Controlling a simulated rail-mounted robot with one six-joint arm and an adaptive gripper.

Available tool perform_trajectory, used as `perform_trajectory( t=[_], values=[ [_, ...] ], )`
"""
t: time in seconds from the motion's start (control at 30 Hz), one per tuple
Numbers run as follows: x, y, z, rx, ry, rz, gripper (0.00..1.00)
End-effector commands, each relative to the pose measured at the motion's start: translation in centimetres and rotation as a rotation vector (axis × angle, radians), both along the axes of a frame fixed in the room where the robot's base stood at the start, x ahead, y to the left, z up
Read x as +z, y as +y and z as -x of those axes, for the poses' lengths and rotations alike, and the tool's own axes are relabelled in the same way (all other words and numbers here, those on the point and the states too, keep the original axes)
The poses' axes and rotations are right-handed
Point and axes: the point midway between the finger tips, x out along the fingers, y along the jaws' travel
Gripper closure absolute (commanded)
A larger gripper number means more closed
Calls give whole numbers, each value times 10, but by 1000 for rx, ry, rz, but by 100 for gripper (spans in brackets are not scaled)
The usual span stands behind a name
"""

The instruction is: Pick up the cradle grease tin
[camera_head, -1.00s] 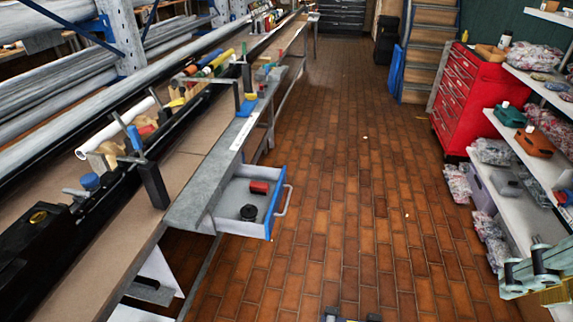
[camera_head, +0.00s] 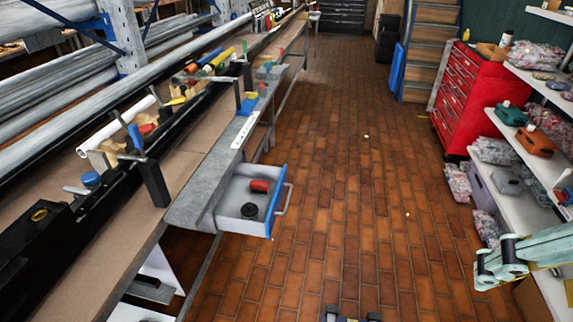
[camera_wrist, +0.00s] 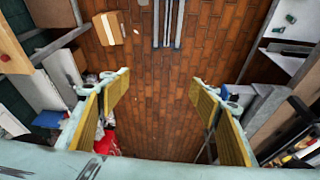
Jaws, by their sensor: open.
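No tin is clearly labelled as the cradle grease tin. A small round blue tin-like object (camera_head: 90,180) stands on the long bench (camera_head: 200,150), beside the black rail at left. A flat round black object (camera_head: 249,211) and a red cylinder (camera_head: 259,186) lie in the open drawer (camera_head: 230,200); I cannot tell which, if any, is the tin. My gripper (camera_wrist: 160,78) is open and empty in the wrist view, its yellow-padded fingers spread above the brick floor. In the head view my pale green arm end is at lower right, far from bench and drawer.
White shelves (camera_head: 520,160) with bags and boxes stand close to my arm at right. A red tool cabinet (camera_head: 470,95) is behind them. The drawer juts into the aisle. A cardboard box (camera_wrist: 108,28) shows in the wrist view.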

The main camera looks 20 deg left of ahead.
Motion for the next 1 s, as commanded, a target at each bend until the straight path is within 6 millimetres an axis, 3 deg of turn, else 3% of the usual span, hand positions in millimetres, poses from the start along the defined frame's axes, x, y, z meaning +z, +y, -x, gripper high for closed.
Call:
perform_trajectory(
  t=[0.27, 1.0],
  values=[
    [3, 11, -22, 43, 3, -11, 43],
    [3, 83, -142, 275, 5, -62, 43]
  ],
)
